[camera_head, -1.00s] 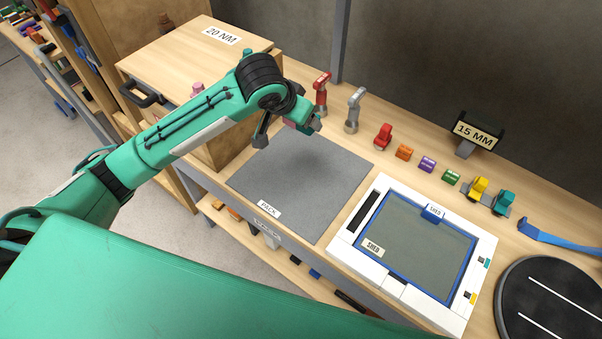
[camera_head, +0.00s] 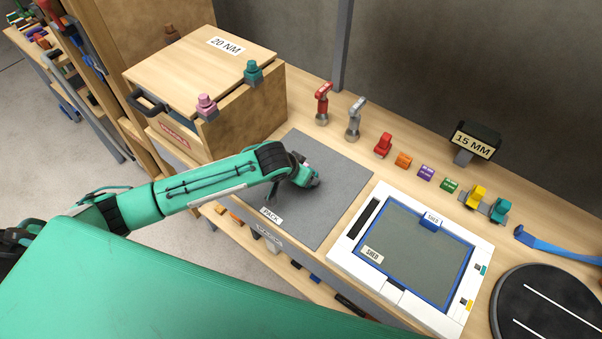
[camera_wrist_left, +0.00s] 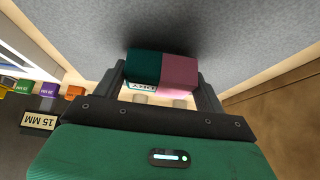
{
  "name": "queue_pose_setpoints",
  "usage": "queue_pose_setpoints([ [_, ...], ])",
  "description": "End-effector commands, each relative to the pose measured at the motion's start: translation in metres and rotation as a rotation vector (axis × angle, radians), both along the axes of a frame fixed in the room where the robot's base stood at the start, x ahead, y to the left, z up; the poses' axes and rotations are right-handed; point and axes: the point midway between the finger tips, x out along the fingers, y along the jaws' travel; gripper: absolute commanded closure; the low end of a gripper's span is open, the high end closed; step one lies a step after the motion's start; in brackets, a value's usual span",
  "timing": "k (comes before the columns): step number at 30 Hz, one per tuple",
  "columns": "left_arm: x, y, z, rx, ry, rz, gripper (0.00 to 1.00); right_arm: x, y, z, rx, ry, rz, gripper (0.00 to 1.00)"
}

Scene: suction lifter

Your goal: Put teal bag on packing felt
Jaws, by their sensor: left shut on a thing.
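The packing felt is a grey mat (camera_head: 335,170) marked PACK, lying on the bench in the head view. It also fills the upper part of the left wrist view (camera_wrist_left: 240,30). My left gripper (camera_head: 296,184) is over the felt. In the left wrist view its jaws (camera_wrist_left: 160,78) are shut on a small blocky bag, teal (camera_wrist_left: 145,63) on one half and pink on the other. A dark shadow lies on the felt beside the bag; I cannot tell whether they touch. In the head view the gripper mostly hides the bag. My right gripper is not in view.
A wooden box (camera_head: 250,110) marked 20 NM, with pink and teal knobs, stands left of the felt. A white-framed SHED tray (camera_head: 480,262) is at its right. Red and grey upright tools (camera_head: 354,120) and several small coloured blocks line the back. The felt around the gripper is clear.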

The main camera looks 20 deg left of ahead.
Motion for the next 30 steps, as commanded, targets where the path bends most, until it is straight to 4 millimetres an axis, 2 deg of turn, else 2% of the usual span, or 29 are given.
queue_pose_setpoints([
  [4,0.000,0.000,-0.013,0.000,0.001,0.000,0.50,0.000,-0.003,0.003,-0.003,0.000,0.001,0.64],
  [14,0.000,0.000,-0.016,-0.001,0.000,-0.001,0.50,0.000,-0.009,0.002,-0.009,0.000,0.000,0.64],
  [15,0.000,0.000,-0.016,-0.001,0.000,-0.001,0.24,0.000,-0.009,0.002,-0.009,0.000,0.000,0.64],
  [18,0.000,0.000,-0.016,-0.001,0.000,-0.001,0.06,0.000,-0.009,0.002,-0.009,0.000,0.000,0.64],
  [30,-0.003,0.001,-0.009,-0.001,-0.001,-0.001,0.06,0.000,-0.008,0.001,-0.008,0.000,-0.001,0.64],
])
